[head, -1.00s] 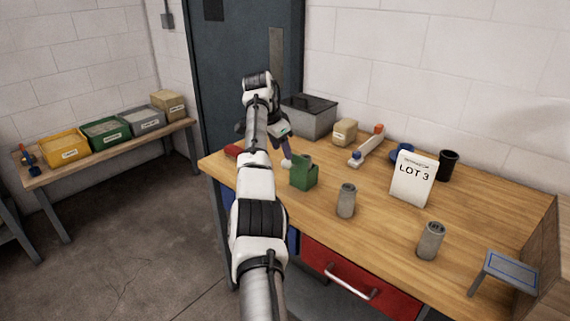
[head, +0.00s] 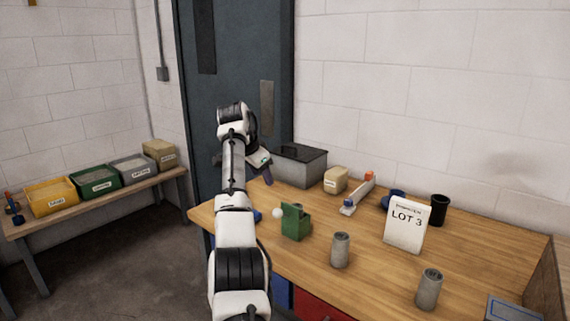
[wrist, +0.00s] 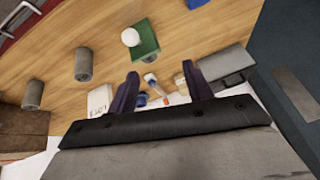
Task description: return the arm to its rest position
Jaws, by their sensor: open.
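My gripper (head: 262,170) is open and empty at the end of my outstretched arm, above the far left part of the wooden bench. In the wrist view its two dark fingers (wrist: 162,88) stand apart with nothing held between them. A green block-like holder (head: 296,222) stands on the bench below and to the right of the gripper. A pale ball (head: 278,214) shows at its left side; in the wrist view the ball (wrist: 130,37) appears at the green holder (wrist: 146,42), apart from the fingers.
Grey cylinders (head: 340,250), a LOT 3 sign (head: 405,226), a black cup (head: 438,210) and a grey box (head: 300,165) stand on the bench (head: 470,245). A dark door (head: 230,70) is behind my arm. Several bins, including a yellow one (head: 50,197), line a side bench.

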